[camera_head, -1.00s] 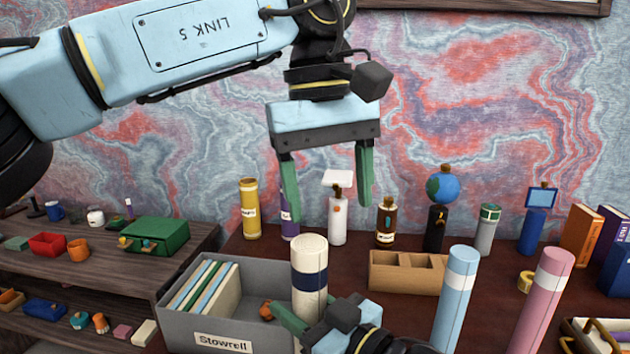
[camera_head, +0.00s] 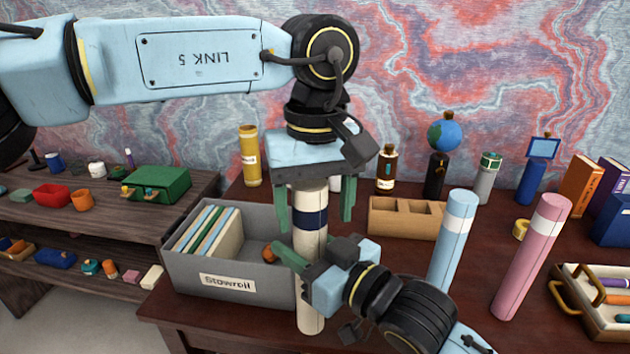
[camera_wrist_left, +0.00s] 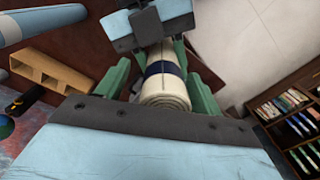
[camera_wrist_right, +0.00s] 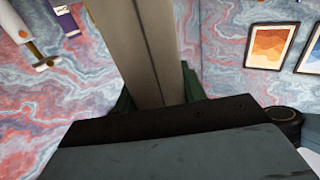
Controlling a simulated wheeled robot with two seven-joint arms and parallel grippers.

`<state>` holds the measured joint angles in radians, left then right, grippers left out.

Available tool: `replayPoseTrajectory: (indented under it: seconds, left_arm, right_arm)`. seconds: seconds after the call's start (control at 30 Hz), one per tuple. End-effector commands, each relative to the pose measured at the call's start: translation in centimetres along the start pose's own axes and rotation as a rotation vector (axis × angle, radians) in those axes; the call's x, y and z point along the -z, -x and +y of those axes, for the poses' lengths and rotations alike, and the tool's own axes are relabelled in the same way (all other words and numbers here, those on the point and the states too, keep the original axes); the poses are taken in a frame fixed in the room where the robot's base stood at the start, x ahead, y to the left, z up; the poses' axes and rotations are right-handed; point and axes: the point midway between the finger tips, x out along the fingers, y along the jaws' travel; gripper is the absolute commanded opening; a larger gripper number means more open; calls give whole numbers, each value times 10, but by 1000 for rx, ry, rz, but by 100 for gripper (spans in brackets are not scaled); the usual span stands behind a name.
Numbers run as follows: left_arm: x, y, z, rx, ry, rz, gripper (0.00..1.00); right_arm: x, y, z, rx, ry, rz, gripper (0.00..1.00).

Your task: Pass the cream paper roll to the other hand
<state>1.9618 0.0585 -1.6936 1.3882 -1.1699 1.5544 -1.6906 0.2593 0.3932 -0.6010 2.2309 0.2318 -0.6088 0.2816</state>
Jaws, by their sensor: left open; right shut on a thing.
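The cream paper roll (camera_head: 311,246) with a dark blue band stands upright in the head view, in front of the grey box. My right gripper (camera_head: 296,262) is shut on its lower part, below the band. My left gripper (camera_head: 315,212) points down from above, open, with one green finger on each side of the roll's upper part. In the left wrist view the roll (camera_wrist_left: 165,92) lies between the open fingers, its end towards the palm. In the right wrist view the roll (camera_wrist_right: 137,45) rises between the fingers.
A grey box (camera_head: 228,286) labelled Stowrell holds several files just left of the roll. A wooden divided holder (camera_head: 405,220), a blue roll (camera_head: 453,240) and a pink roll (camera_head: 530,258) stand to the right. A tray (camera_head: 590,315) sits at the far right.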

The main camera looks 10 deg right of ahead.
Motion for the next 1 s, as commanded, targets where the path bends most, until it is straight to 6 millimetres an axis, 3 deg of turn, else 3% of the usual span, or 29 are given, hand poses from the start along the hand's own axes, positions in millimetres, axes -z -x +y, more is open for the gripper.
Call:
replayPoseTrajectory:
  seconds: [0.33,0.73,0.77,0.93,1.0]
  left_arm:
    - [0,-4,0,-1,0,0,67]
    - [-1,-4,1,-4,-2,0,15]
    - [-1,-3,2,-5,-3,0,15]
    - [-1,-3,1,-5,-3,0,15]
    - [-1,-3,1,-4,-2,0,15]
  right_arm:
    - [1,0,0,0,0,2,15]
    - [1,0,-1,3,1,2,15]
    - [1,0,-2,3,1,2,45]
    - [0,0,-1,3,0,1,66]
    - [0,0,-1,2,0,1,66]
